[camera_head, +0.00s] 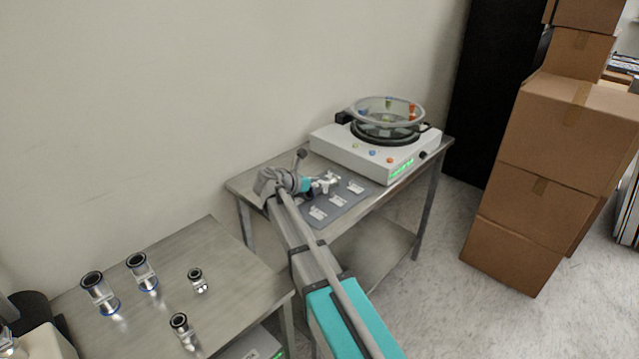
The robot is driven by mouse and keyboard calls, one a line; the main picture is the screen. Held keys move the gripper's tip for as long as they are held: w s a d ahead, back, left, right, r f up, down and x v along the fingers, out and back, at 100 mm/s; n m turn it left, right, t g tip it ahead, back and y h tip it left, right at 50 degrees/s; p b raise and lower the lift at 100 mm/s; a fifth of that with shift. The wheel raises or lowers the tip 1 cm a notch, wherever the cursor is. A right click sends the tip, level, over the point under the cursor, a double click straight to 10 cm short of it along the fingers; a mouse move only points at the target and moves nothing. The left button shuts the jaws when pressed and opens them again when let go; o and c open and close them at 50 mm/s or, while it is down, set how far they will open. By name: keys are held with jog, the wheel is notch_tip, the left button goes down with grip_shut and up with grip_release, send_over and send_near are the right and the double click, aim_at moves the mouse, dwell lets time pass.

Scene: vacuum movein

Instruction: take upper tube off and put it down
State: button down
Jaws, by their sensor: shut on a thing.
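My gripper (318,186) is over the grey mat on the far metal table, at the end of my arm. It is shut on a small silver part (331,178), which is partly hidden by the fingers. I cannot tell from this view whether that part is the upper tube. Several shiny metal tube pieces with dark open tops stand on the near table: two larger ones (100,292) (142,271) at the left and two smaller ones (196,279) (183,329) to the right.
The far table (246,183) carries a white device (335,142) with a clear round chamber (388,108) and a green display. White clamp-like pieces (318,213) (356,187) lie on the grey mat (345,209). Cardboard boxes (548,140) stand at right. The near table (215,240) has bare room at its back.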

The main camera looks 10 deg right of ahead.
jog(key=s+r+p, duration=1)
jog(key=s+r, duration=0.1)
jog(key=s, duration=0.3)
jog(key=shift+s+d, duration=0.1)
dwell(0.9)
